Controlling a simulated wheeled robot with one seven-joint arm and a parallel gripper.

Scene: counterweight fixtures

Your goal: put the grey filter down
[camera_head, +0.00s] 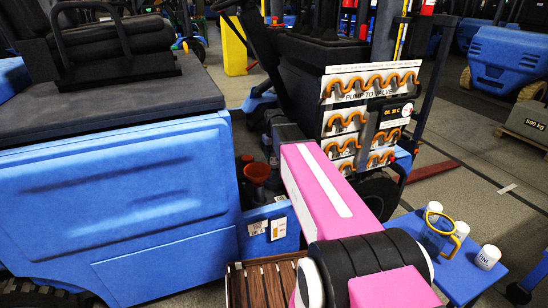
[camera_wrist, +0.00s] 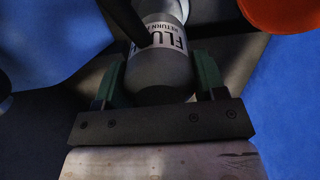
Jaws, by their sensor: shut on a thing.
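The grey filter (camera_wrist: 165,82) is a grey cylinder with a white label whose visible lettering begins "FLU" and "RETURN". It shows in the wrist view, between the green fingers of my gripper (camera_wrist: 161,72). The gripper is shut on it, one finger on each side. A dark rod (camera_wrist: 128,18) crosses in front of the label's left part. The filter's far end is cut off by the frame, and I cannot tell whether it touches anything below. In the head view my pink arm is in front, and I cannot make out the gripper or filter there.
An orange-red funnel (camera_head: 257,172) stands left of my arm; an orange-red round thing (camera_wrist: 283,12) is close right of the filter. A blue labelled box (camera_head: 257,240) is below the funnel. A blue tray (camera_head: 462,278) at right holds a jug (camera_head: 436,236) and white containers (camera_head: 487,257).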

